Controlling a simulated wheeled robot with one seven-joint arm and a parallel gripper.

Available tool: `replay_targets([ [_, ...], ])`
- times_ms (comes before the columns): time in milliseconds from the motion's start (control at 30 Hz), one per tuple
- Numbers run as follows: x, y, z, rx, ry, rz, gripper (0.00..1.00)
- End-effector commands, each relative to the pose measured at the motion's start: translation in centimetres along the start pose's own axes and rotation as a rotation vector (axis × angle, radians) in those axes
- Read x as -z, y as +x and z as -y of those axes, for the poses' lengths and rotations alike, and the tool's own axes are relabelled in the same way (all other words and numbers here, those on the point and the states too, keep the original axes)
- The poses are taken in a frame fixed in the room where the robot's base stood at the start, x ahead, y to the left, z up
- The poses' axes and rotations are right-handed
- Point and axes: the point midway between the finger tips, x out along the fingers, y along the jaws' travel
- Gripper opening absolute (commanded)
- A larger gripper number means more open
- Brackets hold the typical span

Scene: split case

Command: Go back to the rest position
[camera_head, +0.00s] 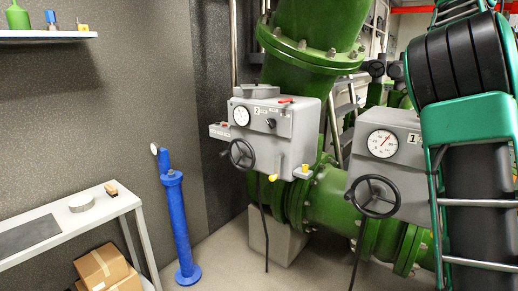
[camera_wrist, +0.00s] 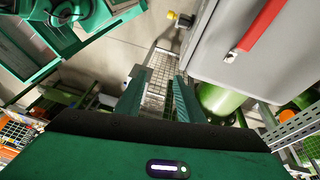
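My gripper (camera_wrist: 158,92) shows in the wrist view with its two dark green fingers apart and nothing between them. A mesh grating shows beyond the gap. A grey case with a red handle (camera_wrist: 262,25) is to the upper right of the fingers, apart from them. In the head view the gripper's fingers cannot be made out. Grey case 2 (camera_head: 283,125), with a gauge, black handwheel and red lever on top, stands in the middle. Grey case 1 (camera_head: 405,160), with a gauge and handwheel, is to its right.
Large green pipes (camera_head: 305,35) run behind the cases. A blue post (camera_head: 178,225) stands on the floor at the left. A white table (camera_head: 70,215), cardboard boxes (camera_head: 105,268) and a wall shelf (camera_head: 45,36) are further left. Bare floor shows between the post and cases.

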Motion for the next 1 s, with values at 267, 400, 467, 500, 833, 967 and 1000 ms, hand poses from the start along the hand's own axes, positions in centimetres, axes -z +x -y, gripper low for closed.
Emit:
replay_targets([
  [267, 2.9, 7.2, -1.0, -0.034, -0.216, 0.125, 0.34],
  [400, 3.1, 12.8, -2.8, -0.025, -0.419, 0.214, 0.34],
  [467, 2.6, 15.1, -3.8, -0.009, -0.518, 0.247, 0.34],
  [500, 2.1, 16.5, -4.6, 0.004, -0.584, 0.264, 0.34],
  [833, -4.0, 25.6, -14.6, 0.177, -1.135, 0.287, 0.34],
  [967, -6.6, 28.8, -18.8, 0.243, -1.336, 0.242, 0.34],
  [1000, -7.2, 29.6, -19.9, 0.26, -1.388, 0.224, 0.34],
])
